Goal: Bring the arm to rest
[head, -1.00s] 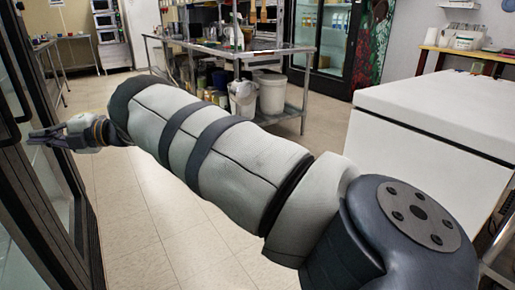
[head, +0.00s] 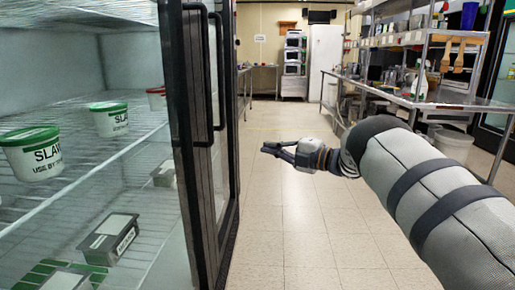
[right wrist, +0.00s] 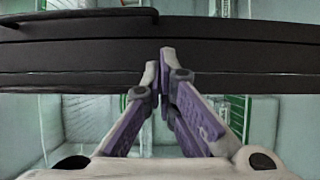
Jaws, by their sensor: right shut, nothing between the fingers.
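My right arm (head: 430,190) comes in from the right in the head view, wrapped in a light grey sleeve with dark bands. My right gripper (head: 266,148) points left over the aisle floor, apart from the fridge door. In the right wrist view its purple-padded fingers (right wrist: 165,62) are shut with nothing between them. The dark door frame (right wrist: 60,50) spans that view behind the fingertips. My left gripper is not in view.
The fridge (head: 70,60) at the left holds white tubs with green lids (head: 33,150) and smaller boxes on wire shelves. Its black-framed door (head: 182,150) has upright handles (head: 207,80). A steel table (head: 400,95) stands at right. The aisle floor (head: 290,230) is clear.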

